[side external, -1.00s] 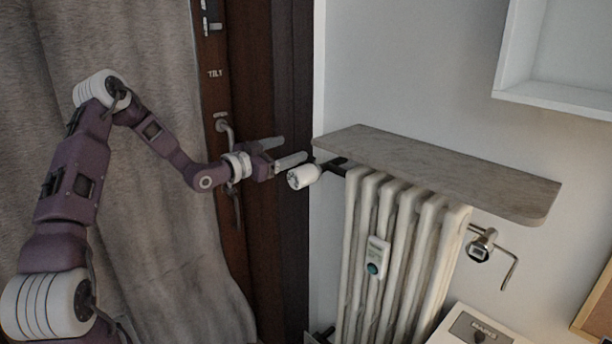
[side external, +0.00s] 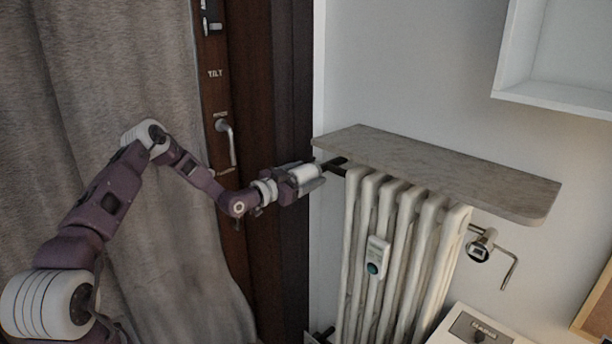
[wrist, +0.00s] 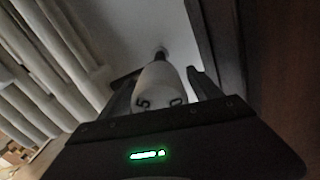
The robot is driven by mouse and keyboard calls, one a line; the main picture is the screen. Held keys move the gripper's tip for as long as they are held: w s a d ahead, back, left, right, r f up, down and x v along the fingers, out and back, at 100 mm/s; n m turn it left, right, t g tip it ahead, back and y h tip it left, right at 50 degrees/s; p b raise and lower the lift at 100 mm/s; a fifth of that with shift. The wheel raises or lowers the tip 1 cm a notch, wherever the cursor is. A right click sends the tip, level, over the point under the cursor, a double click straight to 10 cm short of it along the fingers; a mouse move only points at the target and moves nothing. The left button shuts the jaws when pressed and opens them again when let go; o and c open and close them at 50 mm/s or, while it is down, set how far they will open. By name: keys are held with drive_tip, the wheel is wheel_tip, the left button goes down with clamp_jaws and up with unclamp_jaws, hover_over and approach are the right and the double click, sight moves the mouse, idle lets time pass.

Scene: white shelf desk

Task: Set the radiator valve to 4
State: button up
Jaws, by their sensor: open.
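The radiator valve is a white knob (side external: 303,173) on a dark pipe at the upper left of the radiator (side external: 392,250), below the shelf's left end. My gripper (side external: 312,178) is open, with its fingers on both sides of the knob. In the wrist view, the knob (wrist: 158,86) stands between my two fingers (wrist: 160,92), with dark numerals on its near end; one looks like a 5, the other I cannot read surely. The wrist view is dim, and I cannot tell whether the fingers touch the knob. The valve's pointer mark is not visible.
A grey stone shelf (side external: 435,172) lies right above the radiator. A dark wooden frame with a handle (side external: 226,145) stands behind my wrist, beside a grey curtain (side external: 130,60). A small meter (side external: 376,258) sits on the radiator's front, and another valve (side external: 481,245) is at its right.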

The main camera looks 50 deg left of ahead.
drive_tip(key=c, duration=1.4)
drive_tip(key=shift+o, duration=0.2)
drive_tip(key=shift+n, duration=0.3)
drive_tip(key=n, duration=0.8)
drive_tip(key=shift+n, duration=0.3)
drive_tip(key=n, duration=0.4)
drive_tip(key=shift+f, duration=0.1)
drive_tip(key=shift+n, duration=2.4)
